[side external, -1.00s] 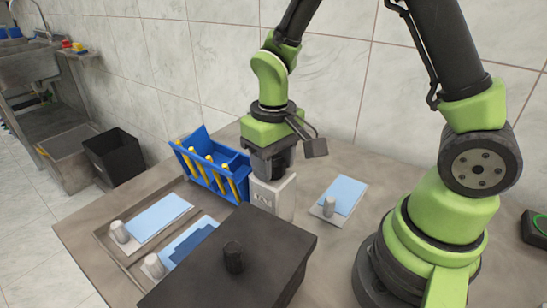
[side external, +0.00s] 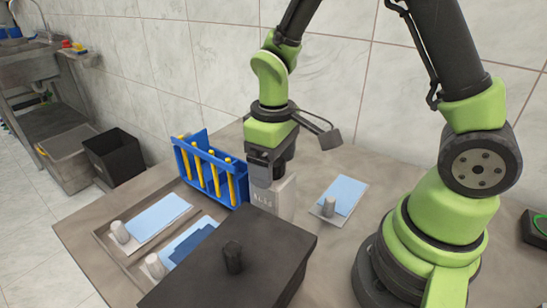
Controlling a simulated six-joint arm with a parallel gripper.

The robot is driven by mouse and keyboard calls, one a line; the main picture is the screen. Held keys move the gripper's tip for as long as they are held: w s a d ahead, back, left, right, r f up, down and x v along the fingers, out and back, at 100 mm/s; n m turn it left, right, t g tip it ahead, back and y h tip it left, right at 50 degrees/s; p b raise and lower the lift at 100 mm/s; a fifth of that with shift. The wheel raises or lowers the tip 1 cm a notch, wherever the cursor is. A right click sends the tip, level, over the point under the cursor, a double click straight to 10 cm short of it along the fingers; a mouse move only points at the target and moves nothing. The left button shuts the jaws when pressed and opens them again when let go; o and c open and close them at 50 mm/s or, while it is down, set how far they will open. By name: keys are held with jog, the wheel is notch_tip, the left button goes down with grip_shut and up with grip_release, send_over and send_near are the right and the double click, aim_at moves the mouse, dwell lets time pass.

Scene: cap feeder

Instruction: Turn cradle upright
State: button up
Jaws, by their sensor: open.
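The blue cradle (side external: 206,168) stands near the back of the table, holding several yellow tubes (side external: 214,180) in a row. It looks close to upright, its tubes nearly vertical. Its base is partly visible at the front. My gripper (side external: 271,197) points down just right of the cradle's right end, close beside it; I cannot tell whether they touch. Its fingertips are hidden low down behind the dark box, and nothing is seen held in it.
A dark lidded box (side external: 234,258) with a knob stands in front of my gripper. Trays with light blue pads and grey cylinders lie at left (side external: 160,218) and right (side external: 345,193). A black bin (side external: 113,155) stands beyond the table. The table behind the cradle is clear.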

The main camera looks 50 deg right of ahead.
jog(key=shift+r, duration=3.5)
jog(key=shift+s+r, duration=0.15)
jog(key=shift+r, duration=0.25)
jog(key=s+a+r+m+t+y, duration=0.1)
jog(key=s+r+m+t, duration=0.4)
jog(key=s+r, duration=0.5)
jog(key=shift+s+m+t+y, duration=0.3)
jog(key=shift+s+t+y, duration=0.2)
jog(key=shift+s+t, duration=0.5)
